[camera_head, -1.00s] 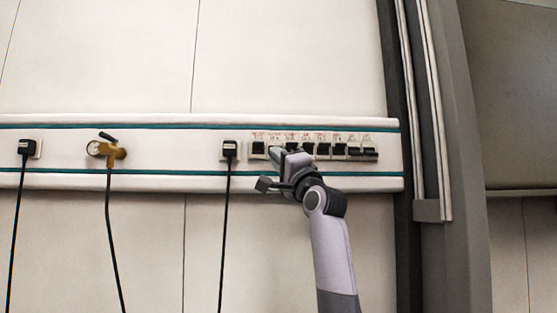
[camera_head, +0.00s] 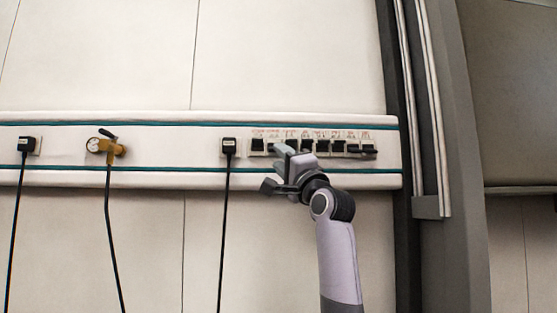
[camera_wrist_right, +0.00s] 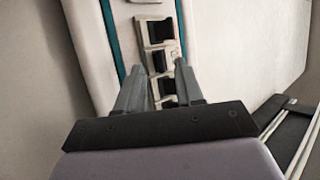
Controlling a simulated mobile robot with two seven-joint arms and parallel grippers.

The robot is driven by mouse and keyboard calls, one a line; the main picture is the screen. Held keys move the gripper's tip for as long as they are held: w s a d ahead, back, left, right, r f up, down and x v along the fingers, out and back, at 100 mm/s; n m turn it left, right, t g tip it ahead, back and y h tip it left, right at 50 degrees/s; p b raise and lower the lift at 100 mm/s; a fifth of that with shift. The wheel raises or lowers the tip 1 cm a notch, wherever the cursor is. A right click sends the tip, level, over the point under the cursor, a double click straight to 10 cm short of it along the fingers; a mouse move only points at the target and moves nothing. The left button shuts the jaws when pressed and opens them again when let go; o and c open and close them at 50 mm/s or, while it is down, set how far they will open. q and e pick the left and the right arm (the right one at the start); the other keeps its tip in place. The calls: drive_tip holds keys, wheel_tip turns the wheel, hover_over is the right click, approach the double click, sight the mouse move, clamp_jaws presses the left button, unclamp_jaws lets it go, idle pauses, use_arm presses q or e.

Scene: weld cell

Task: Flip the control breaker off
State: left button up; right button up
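A row of breakers (camera_head: 322,147) sits in the white wall rail, with small red labels above that are too blurred to read. I cannot tell which one is the control breaker. Most show a dark square face; the second from the left (camera_head: 272,148) and the rightmost ones (camera_head: 368,151) look different. My right gripper (camera_head: 284,151) is in front of the row's left part, hiding some of it. In the right wrist view, its two fingers (camera_wrist_right: 160,75) are apart with breakers (camera_wrist_right: 159,59) visible between and beyond them; nothing is held. My left gripper is not in view.
Black plugs (camera_head: 228,146) with hanging cables and a brass valve with gauge (camera_head: 107,147) sit on the rail to the left. A dark grey post with pale pipes (camera_head: 432,110) stands to the right. The wall above the rail is clear.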

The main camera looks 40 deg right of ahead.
drive_tip(key=shift+b+v, duration=0.6)
drive_tip(key=shift+v, duration=1.7)
